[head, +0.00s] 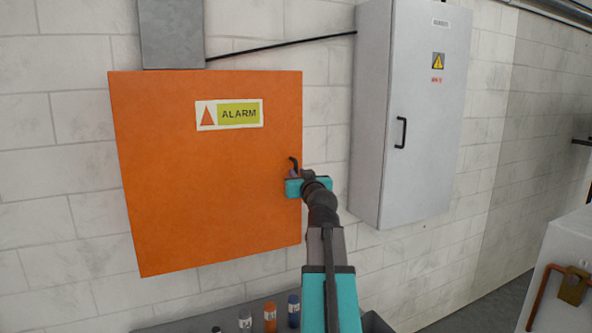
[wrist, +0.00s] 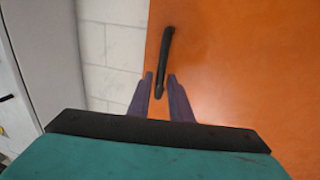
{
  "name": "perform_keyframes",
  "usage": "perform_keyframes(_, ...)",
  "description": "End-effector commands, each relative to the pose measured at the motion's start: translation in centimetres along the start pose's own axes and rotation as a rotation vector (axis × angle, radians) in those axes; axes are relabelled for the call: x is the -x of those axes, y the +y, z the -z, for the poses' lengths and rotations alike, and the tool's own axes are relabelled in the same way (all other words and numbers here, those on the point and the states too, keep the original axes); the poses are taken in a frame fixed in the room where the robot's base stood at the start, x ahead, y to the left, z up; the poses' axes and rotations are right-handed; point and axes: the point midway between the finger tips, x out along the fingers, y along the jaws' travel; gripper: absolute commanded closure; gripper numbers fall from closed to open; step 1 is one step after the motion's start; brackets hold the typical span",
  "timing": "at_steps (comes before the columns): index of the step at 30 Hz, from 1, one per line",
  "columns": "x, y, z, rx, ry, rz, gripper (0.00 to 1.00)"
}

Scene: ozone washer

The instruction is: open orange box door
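The orange box (head: 205,180) hangs on the brick wall, with an ALARM label on its door; the door looks shut. Its dark handle (head: 293,163) is near the door's right edge in the head view. In the wrist view the handle (wrist: 166,50) stands out against the orange door (wrist: 240,70). My gripper (head: 300,175) is at the handle in the head view, partly hiding its lower part. In the wrist view my gripper (wrist: 160,78) is open, its two purple fingers on either side of the handle's near end. Contact with the handle cannot be told.
A grey cabinet (head: 405,170) with a black handle hangs to the right of the orange box. A grey box (head: 172,35) and a cable are above. Several small bottles, including an orange one (head: 270,317), stand below. A white unit (head: 568,270) is at the far right.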

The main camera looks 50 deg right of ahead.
Motion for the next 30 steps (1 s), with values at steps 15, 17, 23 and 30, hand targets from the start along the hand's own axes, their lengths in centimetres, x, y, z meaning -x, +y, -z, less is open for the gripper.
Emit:
perform_keyframes(15,-2.7,0.0,0.0,0.000,0.000,0.000,0.81)
perform_keyframes(17,-2.7,0.0,0.0,0.000,0.000,0.000,0.81)
perform_keyframes(23,-2.7,0.0,0.0,0.000,0.000,0.000,0.93)
perform_keyframes(30,-2.7,-0.1,0.0,0.000,0.000,0.001,1.00)
